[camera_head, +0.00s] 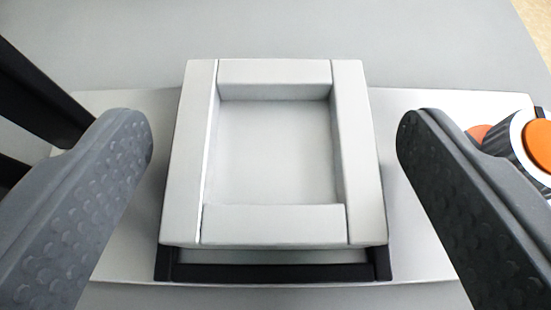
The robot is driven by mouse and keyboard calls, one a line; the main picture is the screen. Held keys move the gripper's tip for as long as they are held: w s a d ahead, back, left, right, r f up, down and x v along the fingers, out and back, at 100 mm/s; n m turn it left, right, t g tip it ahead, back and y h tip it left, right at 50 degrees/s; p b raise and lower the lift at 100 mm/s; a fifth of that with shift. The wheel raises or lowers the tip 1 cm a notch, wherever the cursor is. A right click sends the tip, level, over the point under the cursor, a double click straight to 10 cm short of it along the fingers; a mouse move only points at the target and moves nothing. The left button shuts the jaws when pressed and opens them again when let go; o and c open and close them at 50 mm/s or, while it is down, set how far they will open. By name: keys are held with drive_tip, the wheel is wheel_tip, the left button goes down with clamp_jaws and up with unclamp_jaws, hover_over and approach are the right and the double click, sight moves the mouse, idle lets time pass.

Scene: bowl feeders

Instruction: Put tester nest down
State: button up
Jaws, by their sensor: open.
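The tester nest (366,150) is a light grey square block with a raised rim around a shallow, empty square recess. It is in the middle of the head camera view. It sits on or just over a dark frame (270,272) that shows along its near edge; I cannot tell whether it is fully seated. My gripper (275,135) is open, with one textured finger on each side of the nest. Clear gaps show between both fingers and the nest's sides.
A pale flat plate (425,240) lies under the nest and extends to both sides. At the right edge is a white and black part with orange round ends (538,142), close to the right finger. The grey surface (400,40) beyond the plate is clear.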

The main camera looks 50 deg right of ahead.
drive_tip(key=shift+r, duration=0.1)
drive_tip(key=shift+s+a+r, duration=0.1)
drive_tip(key=shift+a+r, duration=0.05)
drive_tip(key=shift+a, duration=0.05)
drive_tip(key=p+v, duration=0.3)
drive_tip(key=v, duration=0.8)
drive_tip(key=shift+s+a, duration=0.15)
drive_tip(key=shift+s, duration=0.05)
drive_tip(key=shift+r, duration=0.1)
